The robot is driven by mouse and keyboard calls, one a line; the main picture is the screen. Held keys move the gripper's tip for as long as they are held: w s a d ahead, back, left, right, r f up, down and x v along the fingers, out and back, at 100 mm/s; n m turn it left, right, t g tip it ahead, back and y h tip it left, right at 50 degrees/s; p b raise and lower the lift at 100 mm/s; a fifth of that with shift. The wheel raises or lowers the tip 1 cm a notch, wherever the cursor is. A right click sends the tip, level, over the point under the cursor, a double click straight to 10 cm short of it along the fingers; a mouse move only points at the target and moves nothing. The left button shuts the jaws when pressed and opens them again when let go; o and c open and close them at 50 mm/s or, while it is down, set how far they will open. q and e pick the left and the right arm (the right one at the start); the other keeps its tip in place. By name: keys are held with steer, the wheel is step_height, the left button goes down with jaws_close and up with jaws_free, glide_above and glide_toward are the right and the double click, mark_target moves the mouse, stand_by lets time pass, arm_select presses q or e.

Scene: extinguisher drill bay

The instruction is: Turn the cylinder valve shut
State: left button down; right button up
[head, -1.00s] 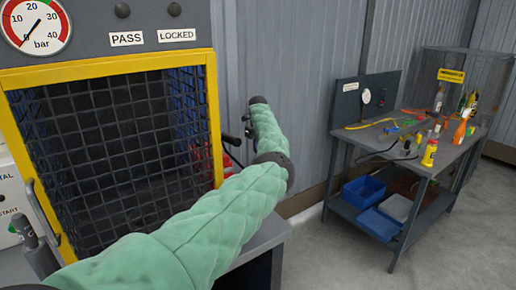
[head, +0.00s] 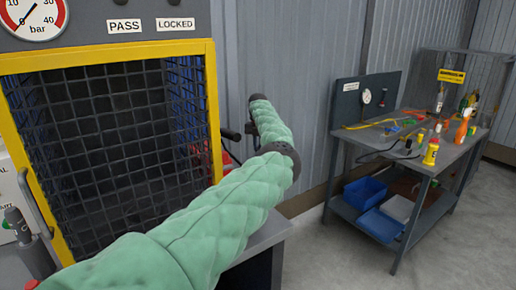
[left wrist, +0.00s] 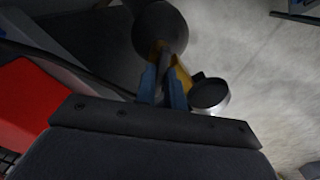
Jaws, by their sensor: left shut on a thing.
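My left arm reaches in the head view past the right side of the caged cabinet, and its gripper is hidden or too small to make out there. In the left wrist view the blue fingers of my left gripper (left wrist: 163,90) are closed together on a small thing. A yellowish, brass-like part (left wrist: 183,76) shows at the fingers; it looks like the cylinder valve, but I cannot tell its setting. A dark rounded body (left wrist: 160,28) lies just beyond the fingertips. A round, silver-rimmed part (left wrist: 208,94) sits to their right. My right gripper is not in view.
A mesh cage with a yellow frame (head: 105,58) stands at left, with a gauge (head: 32,14) above. A red object (left wrist: 30,112) lies left of the fingers. A workbench (head: 400,150) with bottles and tools stands at right; the floor before it is clear.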

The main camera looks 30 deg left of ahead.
arm_select(q)
steer(key=m, duration=0.4)
steer(key=shift+m+b, duration=0.3)
steer(key=shift+b, duration=0.1)
steer(key=shift+m, duration=1.9)
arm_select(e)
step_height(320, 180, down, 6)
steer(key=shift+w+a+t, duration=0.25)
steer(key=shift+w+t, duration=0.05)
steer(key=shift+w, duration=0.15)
arm_select(q)
steer(key=shift+b, duration=0.3)
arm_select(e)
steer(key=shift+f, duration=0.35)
arm_select(q)
steer(key=shift+r, duration=0.1)
steer(key=c, duration=1.6)
jaws_free()
steer(key=shift+o, duration=0.6)
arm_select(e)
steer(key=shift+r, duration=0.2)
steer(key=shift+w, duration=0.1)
